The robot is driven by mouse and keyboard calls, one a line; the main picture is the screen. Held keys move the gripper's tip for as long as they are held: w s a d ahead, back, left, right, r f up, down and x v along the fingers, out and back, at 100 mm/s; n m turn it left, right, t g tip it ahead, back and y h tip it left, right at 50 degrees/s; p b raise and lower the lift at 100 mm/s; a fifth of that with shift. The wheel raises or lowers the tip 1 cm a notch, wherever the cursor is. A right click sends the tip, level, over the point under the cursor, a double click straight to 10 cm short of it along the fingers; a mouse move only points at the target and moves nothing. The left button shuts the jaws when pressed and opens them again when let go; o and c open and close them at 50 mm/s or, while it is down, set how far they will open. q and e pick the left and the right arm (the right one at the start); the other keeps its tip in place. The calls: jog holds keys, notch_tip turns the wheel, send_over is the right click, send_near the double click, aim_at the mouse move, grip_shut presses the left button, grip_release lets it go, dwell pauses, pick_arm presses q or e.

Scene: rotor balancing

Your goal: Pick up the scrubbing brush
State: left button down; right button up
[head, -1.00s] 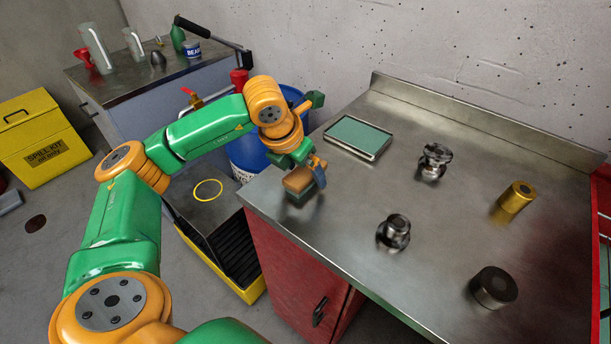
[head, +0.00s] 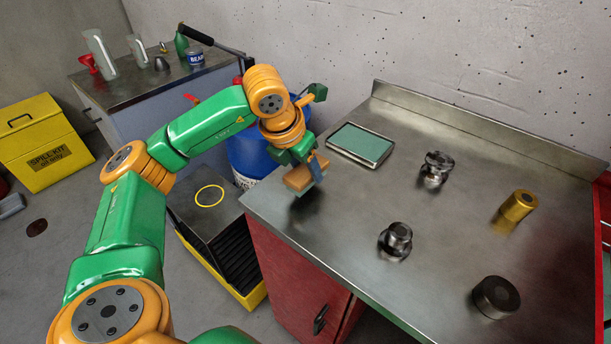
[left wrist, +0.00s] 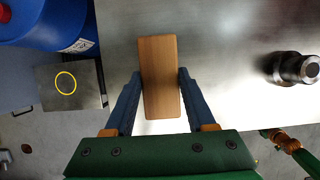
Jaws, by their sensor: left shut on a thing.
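The scrubbing brush (head: 299,178) has a wooden block on top and a darker underside. My left gripper (head: 313,168) is shut on it and holds it above the near left corner of the steel bench (head: 350,230). A dark shadow or reflection lies on the steel below the brush. In the left wrist view the brush's wooden back (left wrist: 160,75) sits between the two blue fingers (left wrist: 161,88), one at each long side. The bristles are hidden there.
The bench also bears a green-topped tray (head: 360,143), two dark metal parts (head: 436,168) (head: 396,239), a brass cylinder (head: 517,206) and a dark cylinder (head: 495,297).

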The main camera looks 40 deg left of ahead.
pick_arm(q)
jog(key=s+d+r+p, duration=0.1)
jog(key=s+d+r, duration=0.1)
jog(key=s+r, duration=0.8)
jog(key=s, duration=0.4)
jog(key=shift+r, duration=0.35)
jog(key=shift+w+d, duration=0.1)
jog(key=shift+d, duration=0.05)
